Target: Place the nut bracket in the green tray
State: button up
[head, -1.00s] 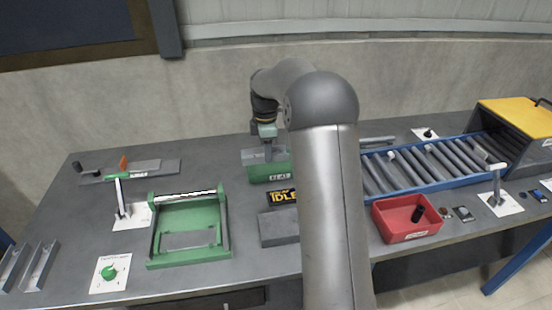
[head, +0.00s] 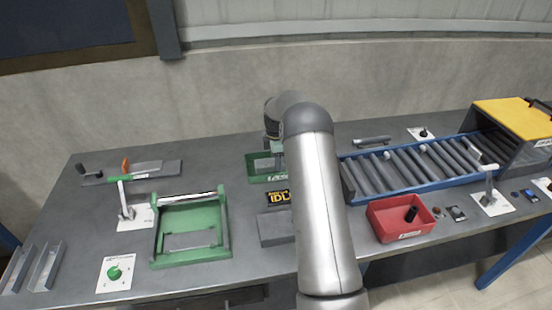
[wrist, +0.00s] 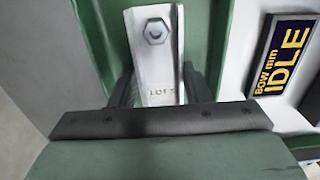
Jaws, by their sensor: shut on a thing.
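The nut bracket (wrist: 152,65) is a pale metal strip with a hexagonal nut near its far end. In the wrist view it sits between the two dark fingers of my gripper (wrist: 160,92), which is shut on it. The green tray (wrist: 208,40) shows behind and beside the bracket. In the head view the green tray (head: 268,179) stands at the back middle of the bench, with a label on its front. My gripper (head: 275,146) is over this tray there. The bracket cannot be made out in the head view. I cannot tell whether the bracket touches the tray.
A dark IDLE display (head: 278,197) stands just in front of the tray, with a grey block (head: 276,228) nearer. A green fixture (head: 158,240) lies to the left. A roller conveyor (head: 420,165) and a red bin (head: 385,232) are on the right.

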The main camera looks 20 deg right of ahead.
jog(key=shift+f, duration=0.2)
jog(key=o, duration=1.1)
jog(key=shift+o, duration=0.2)
jog(key=shift+r, duration=0.15)
